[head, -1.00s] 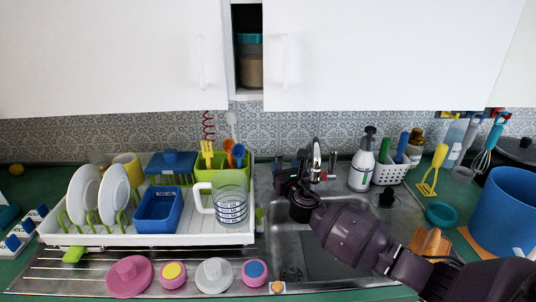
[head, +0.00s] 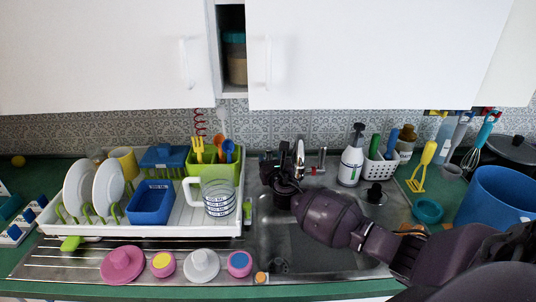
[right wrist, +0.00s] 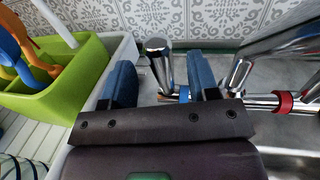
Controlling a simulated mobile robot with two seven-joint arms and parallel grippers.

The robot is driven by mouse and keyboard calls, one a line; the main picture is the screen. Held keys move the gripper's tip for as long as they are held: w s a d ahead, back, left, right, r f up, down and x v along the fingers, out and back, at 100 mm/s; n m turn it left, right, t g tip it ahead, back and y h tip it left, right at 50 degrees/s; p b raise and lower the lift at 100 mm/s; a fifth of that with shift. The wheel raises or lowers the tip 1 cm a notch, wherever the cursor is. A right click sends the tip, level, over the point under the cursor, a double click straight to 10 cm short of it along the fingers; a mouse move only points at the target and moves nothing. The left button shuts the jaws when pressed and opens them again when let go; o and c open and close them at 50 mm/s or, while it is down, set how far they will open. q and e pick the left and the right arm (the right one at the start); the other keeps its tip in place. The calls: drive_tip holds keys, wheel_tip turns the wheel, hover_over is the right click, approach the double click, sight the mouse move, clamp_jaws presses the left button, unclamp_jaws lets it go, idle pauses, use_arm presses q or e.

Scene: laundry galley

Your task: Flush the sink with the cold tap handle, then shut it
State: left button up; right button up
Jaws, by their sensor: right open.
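The chrome cold tap handle (right wrist: 158,62) with a blue ring (right wrist: 184,94) stands at the tap's left side in the right wrist view. My right gripper (right wrist: 163,74) is open, its two blue fingers on either side of the handle in that view, with gaps visible. Whether either finger touches it I cannot tell. In the head view my right gripper (head: 281,165) is left of the chrome spout (head: 300,152) and hides the cold handle. The hot handle (head: 321,158) is to the right, with a red ring (right wrist: 284,102). The steel sink (head: 290,245) lies below; I make out no water. My left gripper is out of view.
A white dish rack (head: 90,228) with a green utensil holder (right wrist: 55,85) stands close left of the tap. A soap bottle (head: 351,163) and white basket (head: 381,172) stand right of it. A tiled wall (head: 270,125) is behind.

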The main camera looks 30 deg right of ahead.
sight(270, 156)
drive_tip(key=shift+x, duration=1.7)
clamp_jaws()
